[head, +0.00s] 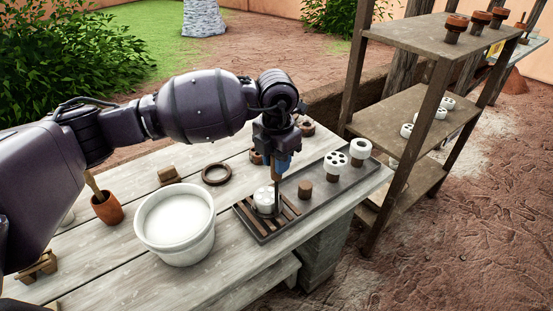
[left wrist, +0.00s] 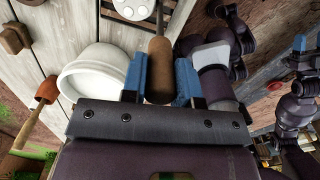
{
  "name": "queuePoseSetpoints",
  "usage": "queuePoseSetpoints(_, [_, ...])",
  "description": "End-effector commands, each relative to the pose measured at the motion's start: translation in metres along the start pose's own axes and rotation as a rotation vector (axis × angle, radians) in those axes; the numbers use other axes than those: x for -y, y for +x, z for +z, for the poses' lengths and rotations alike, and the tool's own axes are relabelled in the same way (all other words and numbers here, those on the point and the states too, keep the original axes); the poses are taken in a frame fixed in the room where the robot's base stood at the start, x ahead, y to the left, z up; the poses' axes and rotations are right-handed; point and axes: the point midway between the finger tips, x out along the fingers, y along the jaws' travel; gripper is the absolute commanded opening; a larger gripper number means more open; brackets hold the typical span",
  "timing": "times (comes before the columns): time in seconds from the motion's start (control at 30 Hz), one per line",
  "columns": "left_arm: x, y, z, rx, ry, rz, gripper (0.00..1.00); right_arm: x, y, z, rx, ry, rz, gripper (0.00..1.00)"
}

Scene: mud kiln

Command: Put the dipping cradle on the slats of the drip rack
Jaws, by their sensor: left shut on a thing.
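My left gripper (head: 281,160) points down and is shut on the wooden handle (left wrist: 159,70) of the dipping cradle. The cradle's thin stem (head: 277,196) runs down to a white holed piece (head: 264,197), which also shows at the top of the left wrist view (left wrist: 132,8). The piece is over the drip rack (head: 262,238), a dark tray with brown slats. I cannot tell whether the cradle touches the slats; its lower part is hidden. Blue finger-like parts of my right gripper (left wrist: 307,42) show small at the right of the left wrist view.
A white bucket of pale liquid (head: 179,219) stands just left of the rack. Right of it, a grey tray (head: 325,194) holds a brown plug and white pieces. A brown ring (head: 216,174) and a brown cup (head: 106,208) are on the table. Shelves (head: 405,110) stand at right.

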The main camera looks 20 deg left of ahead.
Motion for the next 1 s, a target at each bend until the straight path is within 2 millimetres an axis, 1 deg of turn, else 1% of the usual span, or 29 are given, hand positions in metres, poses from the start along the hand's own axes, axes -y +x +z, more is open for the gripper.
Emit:
queuePoseSetpoints(0.03, [0.0,0.001,0.0,0.001,0.0,0.0,0.0,0.0,0.0,0.003,0.004,0.0,0.0,0.58])
queuePoseSetpoints(0.07, [0.0,0.002,0.0,-0.001,0.0,0.0,0.29,0.0,-0.001,0.003,0.005,0.0,0.001,0.58])
queuePoseSetpoints(0.2, [0.0,0.002,0.0,0.0,0.0,0.0,0.51,0.0,-0.003,0.006,0.012,0.002,0.002,0.58])
queuePoseSetpoints(0.23, [0.0,0.002,0.0,0.0,0.0,0.0,0.53,-0.001,-0.004,0.007,0.013,0.002,0.002,0.58])
queuePoseSetpoints(0.47, [0.0,0.001,0.0,0.0,0.0,0.0,0.53,-0.001,-0.004,0.009,0.016,0.002,0.003,0.58])
queuePoseSetpoints(0.63, [0.0,-0.008,0.0,0.001,0.0,0.001,0.53,-0.001,-0.004,0.004,0.01,0.001,0.002,0.58])
queuePoseSetpoints(0.77, [0.0,-0.027,0.001,0.003,0.001,0.002,0.53,0.0,-0.002,0.001,0.004,0.001,0.001,0.58])
queuePoseSetpoints(1.0, [0.0,-0.074,0.0,0.002,0.0,0.002,0.53,0.0,0.0,-0.003,-0.005,-0.001,-0.001,0.58])
